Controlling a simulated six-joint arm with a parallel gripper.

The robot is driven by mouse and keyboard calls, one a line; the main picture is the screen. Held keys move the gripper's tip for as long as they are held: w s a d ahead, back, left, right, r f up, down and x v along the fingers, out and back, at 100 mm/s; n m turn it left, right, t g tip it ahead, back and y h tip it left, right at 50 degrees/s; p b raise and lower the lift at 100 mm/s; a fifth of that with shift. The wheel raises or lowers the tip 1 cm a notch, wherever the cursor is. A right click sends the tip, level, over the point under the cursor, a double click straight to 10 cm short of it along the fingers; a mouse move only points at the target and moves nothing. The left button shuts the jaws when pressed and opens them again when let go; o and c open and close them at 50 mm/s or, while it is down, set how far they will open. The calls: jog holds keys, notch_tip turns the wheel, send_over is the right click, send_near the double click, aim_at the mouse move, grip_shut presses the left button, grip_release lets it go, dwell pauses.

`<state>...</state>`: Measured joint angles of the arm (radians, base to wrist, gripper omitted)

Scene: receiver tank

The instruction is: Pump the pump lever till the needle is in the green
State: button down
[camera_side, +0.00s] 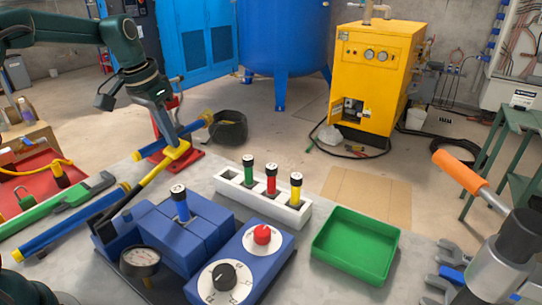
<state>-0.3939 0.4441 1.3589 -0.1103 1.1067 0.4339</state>
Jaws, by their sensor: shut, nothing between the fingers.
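The pump lever (150,180) is a black rod with a yellow upper part. It slants up to the right from the left side of the blue pump block (205,225). The round gauge (140,262) sits at the front left of the block. Its face is too small and tilted for me to tell where the needle stands or see a green zone. My gripper (172,138) points down just above the lever's upper end, shut with nothing held. I cannot tell whether it touches the lever. A blue bar with yellow ends passes close by and partly confuses the outline there.
A white rack (262,206) with green, red and yellow plugs stands behind a blue box with a red knob (262,234) and black dial (223,277). An empty green tray (356,244) is to the right. Wrenches and an orange-handled tool (462,170) lie at the right.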

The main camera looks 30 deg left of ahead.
aim_at(180, 149)
jog(key=shift+w+f+g, duration=0.2)
jog(key=shift+f+g, duration=0.05)
jog(key=shift+f, duration=0.2)
jog(key=shift+w+f+g, duration=0.2)
jog(key=shift+f+g, duration=0.05)
jog(key=shift+f, duration=0.2)
jog(key=shift+w+f, duration=0.2)
jog(key=shift+f, duration=0.5)
jog(key=shift+w+f, duration=0.2)
jog(key=shift+f, duration=0.45)
jog(key=shift+d+r, duration=0.1)
jog(key=r, duration=0.4)
jog(key=s+r, duration=0.1)
jog(key=shift+r, duration=0.4)
